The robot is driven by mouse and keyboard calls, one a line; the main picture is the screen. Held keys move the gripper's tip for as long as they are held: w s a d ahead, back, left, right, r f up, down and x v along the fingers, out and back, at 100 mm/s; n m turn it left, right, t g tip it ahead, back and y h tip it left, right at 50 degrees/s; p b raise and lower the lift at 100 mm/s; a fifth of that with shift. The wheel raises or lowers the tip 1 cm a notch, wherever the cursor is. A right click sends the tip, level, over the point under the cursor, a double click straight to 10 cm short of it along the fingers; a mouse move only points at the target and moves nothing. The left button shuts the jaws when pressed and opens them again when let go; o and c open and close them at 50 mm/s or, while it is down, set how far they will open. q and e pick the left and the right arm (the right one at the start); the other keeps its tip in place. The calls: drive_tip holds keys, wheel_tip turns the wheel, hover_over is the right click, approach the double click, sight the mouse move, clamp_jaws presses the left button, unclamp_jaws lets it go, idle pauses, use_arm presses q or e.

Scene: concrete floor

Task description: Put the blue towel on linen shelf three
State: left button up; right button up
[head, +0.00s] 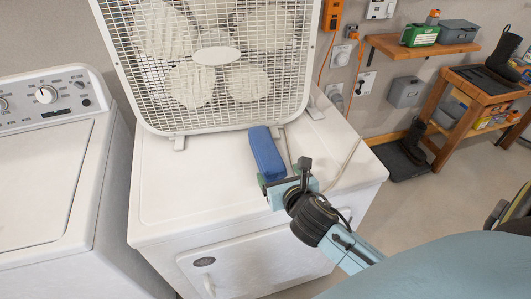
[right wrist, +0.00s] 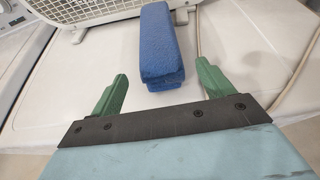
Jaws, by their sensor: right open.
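The blue towel (head: 266,152) is folded into a narrow block and lies on top of the white dryer (head: 190,195), in front of the fan. In the right wrist view the towel (right wrist: 160,45) lies ahead, its near end close to the gap between the green fingers. My right gripper (head: 279,181) is at the towel's near end. In the right wrist view the gripper (right wrist: 158,92) is open, one finger on each side of the towel's line, with nothing held. My left gripper is not in view. No linen shelf can be made out for certain.
A white box fan (head: 215,55) stands at the back of the dryer, with a pale cord (head: 346,165) to the right. A white washer (head: 50,160) is at left. A wooden wall shelf (head: 425,47) and a wooden bench (head: 480,85) stand at right.

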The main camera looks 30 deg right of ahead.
sight(271, 161)
drive_tip(key=x, duration=0.8)
drive_tip(key=shift+w+b, duration=0.25)
drive_tip(key=shift+b, duration=0.15)
drive_tip(key=c, duration=1.2)
wheel_tip(271, 161, up, 10)
drive_tip(key=shift+f+p, duration=0.1)
drive_tip(key=shift+p, duration=1.1)
drive_tip(key=shift+c, duration=0.2)
drive_tip(key=shift+s+a+r+b, duration=0.1)
drive_tip(key=shift+a+r+b, duration=0.1)
drive_tip(key=shift+a+b, duration=0.15)
drive_tip(key=s+a+n+y+b, duration=0.2)
drive_tip(key=s+a+b, duration=0.3)
drive_tip(key=a, duration=0.3)
drive_tip(key=shift+s+a+n+y, duration=0.15)
drive_tip(key=shift+s+n+y, duration=0.15)
drive_tip(key=shift+s+y, duration=0.4)
drive_tip(key=shift+f, duration=0.1)
